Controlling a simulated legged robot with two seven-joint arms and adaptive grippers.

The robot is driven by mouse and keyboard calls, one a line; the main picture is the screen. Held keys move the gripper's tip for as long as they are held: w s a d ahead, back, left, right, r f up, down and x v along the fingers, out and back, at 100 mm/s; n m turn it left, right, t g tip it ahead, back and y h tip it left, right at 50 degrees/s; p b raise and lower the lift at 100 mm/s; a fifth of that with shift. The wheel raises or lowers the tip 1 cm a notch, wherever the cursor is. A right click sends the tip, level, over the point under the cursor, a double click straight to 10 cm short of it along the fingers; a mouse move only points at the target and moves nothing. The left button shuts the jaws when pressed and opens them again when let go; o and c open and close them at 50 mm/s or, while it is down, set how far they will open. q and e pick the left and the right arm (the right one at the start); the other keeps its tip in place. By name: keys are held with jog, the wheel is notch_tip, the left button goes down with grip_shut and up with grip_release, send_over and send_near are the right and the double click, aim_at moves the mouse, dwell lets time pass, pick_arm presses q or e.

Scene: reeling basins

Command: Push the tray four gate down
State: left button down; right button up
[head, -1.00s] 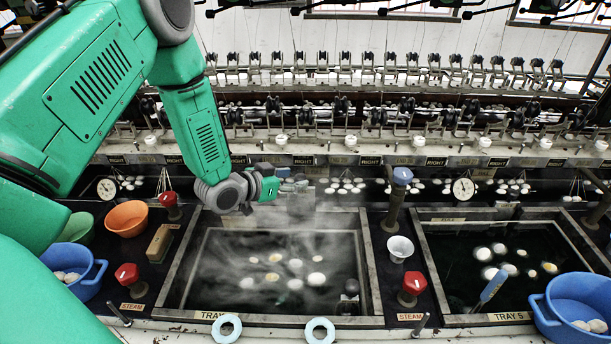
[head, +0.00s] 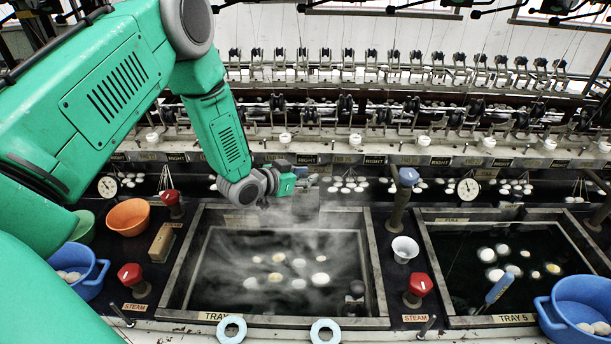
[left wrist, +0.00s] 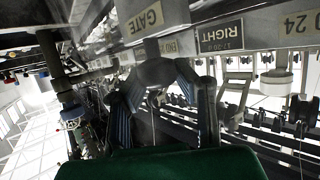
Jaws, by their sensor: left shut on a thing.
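Tray four's basin (head: 373,290) is the steaming framed basin in the middle of the head view, with pale cocoons in dark water. My left gripper (head: 307,183) is above its far rim, beside a grey upright piece that I take for the gate (head: 306,207); steam blurs it. In the left wrist view a GATE label (left wrist: 141,21) is on the rail above my left gripper (left wrist: 160,95). Its fingers are closed in around a thin part, likely the gate's handle, mostly hidden between them. My right gripper is not in view.
Left of the basin are an orange bowl (head: 128,217), a brush-like block (head: 162,242) and a red steam knob (head: 131,274). A white cup (head: 404,249) and another red knob (head: 420,284) stand between the basins. Tray five (head: 428,270) is at right.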

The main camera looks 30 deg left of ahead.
aim_at(302, 193)
pick_arm(q)
jog(key=shift+s+a+f, duration=0.15)
jog(key=shift+a+f, duration=0.15)
jog(key=shift+f, duration=0.15)
jog(key=f+b, duration=0.4)
jog(key=f, duration=0.1)
jog(key=shift+s+d+f, duration=0.15)
jog(key=shift+s+d, duration=0.05)
jog(key=shift+d, duration=0.15)
jog(key=shift+s, duration=0.1)
jog(key=shift+a, duration=0.15)
jog(key=c, duration=1.3)
grip_release()
jog(key=shift+o, duration=0.5)
jog(key=shift+r, duration=0.25)
